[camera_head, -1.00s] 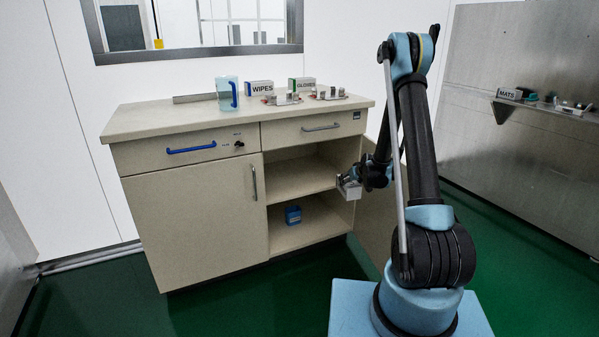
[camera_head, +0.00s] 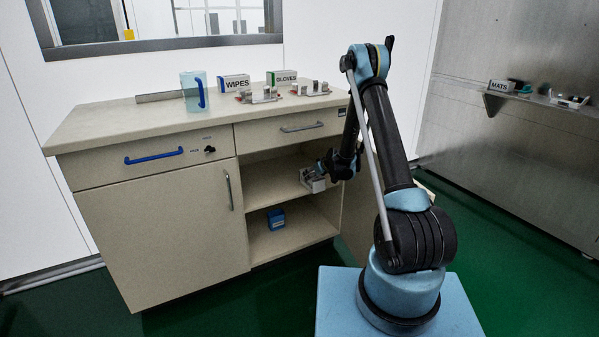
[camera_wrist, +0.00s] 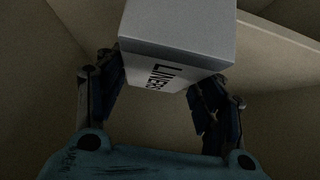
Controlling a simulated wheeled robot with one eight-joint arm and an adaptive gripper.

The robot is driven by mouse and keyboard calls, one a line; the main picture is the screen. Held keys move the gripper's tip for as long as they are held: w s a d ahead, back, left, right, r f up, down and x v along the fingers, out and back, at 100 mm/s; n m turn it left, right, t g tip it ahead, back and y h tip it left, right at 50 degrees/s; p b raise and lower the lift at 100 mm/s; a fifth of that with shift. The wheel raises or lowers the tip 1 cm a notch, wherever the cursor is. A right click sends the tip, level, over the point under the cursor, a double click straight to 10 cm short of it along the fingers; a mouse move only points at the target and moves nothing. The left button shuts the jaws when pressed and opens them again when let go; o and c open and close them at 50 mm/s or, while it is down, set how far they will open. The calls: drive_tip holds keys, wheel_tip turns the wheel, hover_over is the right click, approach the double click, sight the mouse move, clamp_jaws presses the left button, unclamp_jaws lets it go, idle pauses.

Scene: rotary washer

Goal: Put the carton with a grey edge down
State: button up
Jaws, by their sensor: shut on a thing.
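The carton (camera_wrist: 180,32) has pale sides, a grey edge and dark lettering that reads LINERS. It fills the top middle of the wrist view. My gripper (camera_wrist: 160,85) has a finger on either side of the carton and is shut on it. In the head view the carton (camera_head: 313,184) is small, at the opening of the cabinet's upper compartment, just above the middle shelf (camera_head: 275,190). My gripper (camera_head: 322,172) partly covers it there. I cannot tell whether the carton touches the shelf.
A blue container (camera_head: 276,220) stands in the lower compartment. The countertop (camera_head: 110,122) bears a blue-handled jug (camera_head: 191,92), a WIPES box (camera_head: 235,84), a GLOVES box (camera_head: 282,78) and metal fixtures. The upper compartment's left part looks empty. A wall shelf (camera_head: 497,105) is at right.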

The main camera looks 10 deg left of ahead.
sight(306, 169)
drive_tip(key=w+a, duration=0.1)
drive_tip(key=w, duration=0.1)
drive_tip(key=w+a, duration=0.3)
drive_tip(key=w, duration=0.1)
drive_tip(key=shift+w+a, duration=0.1)
drive_tip(key=shift+a, duration=0.2)
drive_tip(key=w+a, duration=0.2)
drive_tip(key=shift+w, duration=0.4)
drive_tip(key=shift+f, duration=0.75)
drive_tip(key=o, duration=1.5)
drive_tip(key=shift+s, duration=0.1)
drive_tip(key=shift+o, duration=0.2)
drive_tip(key=shift+d+r, duration=0.1)
drive_tip(key=v, duration=1.2)
